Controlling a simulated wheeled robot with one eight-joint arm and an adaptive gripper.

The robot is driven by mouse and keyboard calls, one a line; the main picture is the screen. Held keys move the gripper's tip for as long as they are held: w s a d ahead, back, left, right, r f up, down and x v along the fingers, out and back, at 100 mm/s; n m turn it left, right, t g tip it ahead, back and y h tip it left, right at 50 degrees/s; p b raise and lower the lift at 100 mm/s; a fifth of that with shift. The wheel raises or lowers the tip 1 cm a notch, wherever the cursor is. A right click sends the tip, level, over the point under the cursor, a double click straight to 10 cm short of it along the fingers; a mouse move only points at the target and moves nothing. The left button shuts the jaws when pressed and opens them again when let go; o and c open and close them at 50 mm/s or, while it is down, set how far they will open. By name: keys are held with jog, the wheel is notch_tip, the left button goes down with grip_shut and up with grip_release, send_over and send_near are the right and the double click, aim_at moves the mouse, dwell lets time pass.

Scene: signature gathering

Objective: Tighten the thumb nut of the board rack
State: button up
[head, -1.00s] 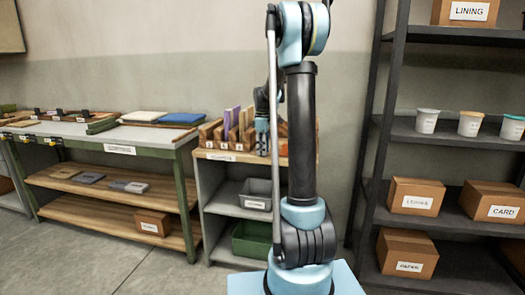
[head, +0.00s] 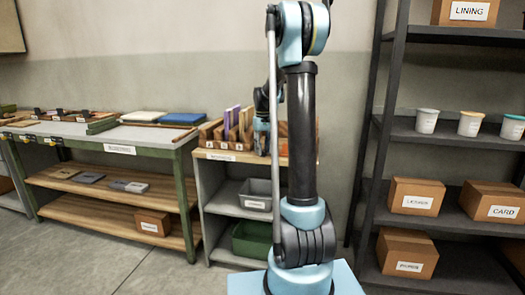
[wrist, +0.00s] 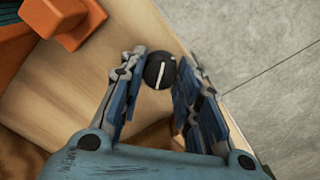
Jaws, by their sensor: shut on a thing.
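The thumb nut (wrist: 160,71) is a round black knob with a white line across its top, in the wrist view. My gripper (wrist: 158,80) is shut on it, with one blue-grey finger on each side. In the head view my gripper (head: 262,140) is low at the right part of the board rack (head: 218,133), and the nut is hidden there. The rack has wooden uprights with several boards standing in it, some purple. It is on top of a small shelf unit (head: 232,156). An orange-brown block (wrist: 72,20) shows beside the nut in the wrist view.
A workbench (head: 118,148) with boards and a blue pad (head: 184,118) stands left of the shelf unit. A dark shelving rack (head: 455,137) with cups and boxes stands at right. In the wrist view the wooden top ends just right of the nut, with grey floor beyond.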

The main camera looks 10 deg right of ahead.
jog(key=m, duration=0.4)
jog(key=shift+w, duration=0.15)
jog(key=shift+m, duration=1.8)
jog(key=o, duration=1.1)
jog(key=shift+r, duration=0.1)
notch_tip(320, 180, up, 12)
jog(key=shift+f, duration=0.15)
